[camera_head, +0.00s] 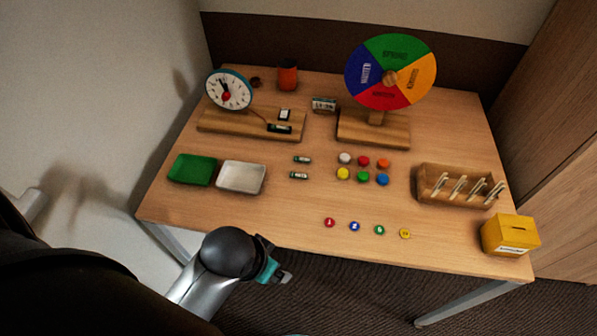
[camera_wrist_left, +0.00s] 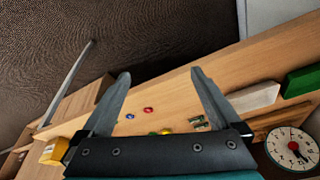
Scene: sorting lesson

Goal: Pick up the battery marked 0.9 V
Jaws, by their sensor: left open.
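Two small green-and-silver batteries lie mid-table in the head view: the upper battery (camera_head: 302,159) and the lower battery (camera_head: 298,175). Another dark green battery (camera_head: 279,128) rests on the wooden base of the dial meter (camera_head: 229,90). Their markings are too small to read, so I cannot tell which is 0.9 V. My left gripper (camera_head: 281,275) is off the table's front edge, apart from all batteries. In the left wrist view its jaws (camera_wrist_left: 160,75) are open and empty, with the loose batteries (camera_wrist_left: 200,123) beyond them. My right gripper is not in view.
A green tray (camera_head: 192,170) and a white tray (camera_head: 242,178) lie left of the loose batteries. Coloured discs (camera_head: 363,161) lie to their right. A colour wheel (camera_head: 390,72), wooden rack (camera_head: 458,187) and yellow box (camera_head: 510,236) stand farther right. The front-left tabletop is clear.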

